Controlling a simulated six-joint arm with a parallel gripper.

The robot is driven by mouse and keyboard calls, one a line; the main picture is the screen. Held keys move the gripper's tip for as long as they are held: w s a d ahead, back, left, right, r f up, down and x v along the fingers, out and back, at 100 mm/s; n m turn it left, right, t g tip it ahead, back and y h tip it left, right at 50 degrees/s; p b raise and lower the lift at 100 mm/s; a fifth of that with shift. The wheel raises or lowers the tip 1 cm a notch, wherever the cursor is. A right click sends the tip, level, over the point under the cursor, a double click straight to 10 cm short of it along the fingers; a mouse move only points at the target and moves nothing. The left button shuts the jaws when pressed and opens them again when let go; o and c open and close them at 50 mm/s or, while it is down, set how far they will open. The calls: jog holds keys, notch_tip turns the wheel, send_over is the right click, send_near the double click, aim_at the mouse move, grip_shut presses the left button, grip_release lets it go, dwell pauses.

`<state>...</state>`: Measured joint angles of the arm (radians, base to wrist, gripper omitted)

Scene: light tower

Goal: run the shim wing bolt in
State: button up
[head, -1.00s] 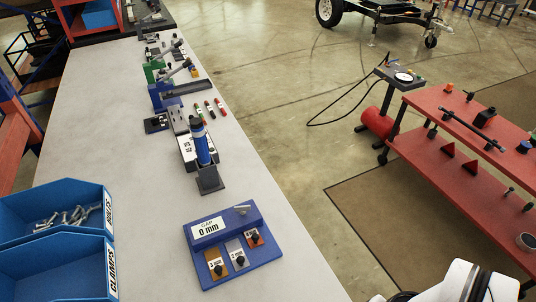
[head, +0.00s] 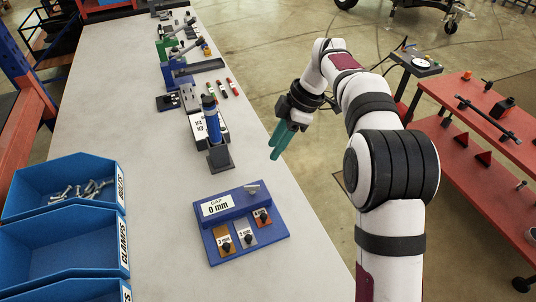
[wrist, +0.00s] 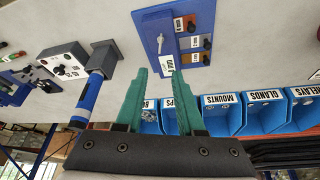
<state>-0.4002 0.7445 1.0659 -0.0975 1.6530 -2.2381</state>
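The silver wing bolt (head: 252,188) sits at the back right corner of the blue gap block (head: 280,237), which has a white "GAP 0 mm" label. In the wrist view the wing bolt (wrist: 160,43) shows just beyond my fingertips. Three shim plates with black knobs lie on the block: a brown one (head: 222,235), a grey one (head: 242,228) and an orange one (head: 267,212). My gripper (head: 274,152), with teal fingers, is above the bench's right edge, behind the block and apart from it. In the wrist view my gripper (wrist: 160,73) is open and empty.
Blue bins (head: 50,172), one holding loose bolts, line the left side. More tools and clamps stand farther back. Bare bench surrounds the block; a red cart (head: 490,135) is at right.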

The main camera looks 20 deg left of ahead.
aim_at(252, 186)
jog(key=x, duration=1.5)
jog(key=shift+f, duration=0.2)
jog(key=shift+c, duration=0.3)
grip_shut()
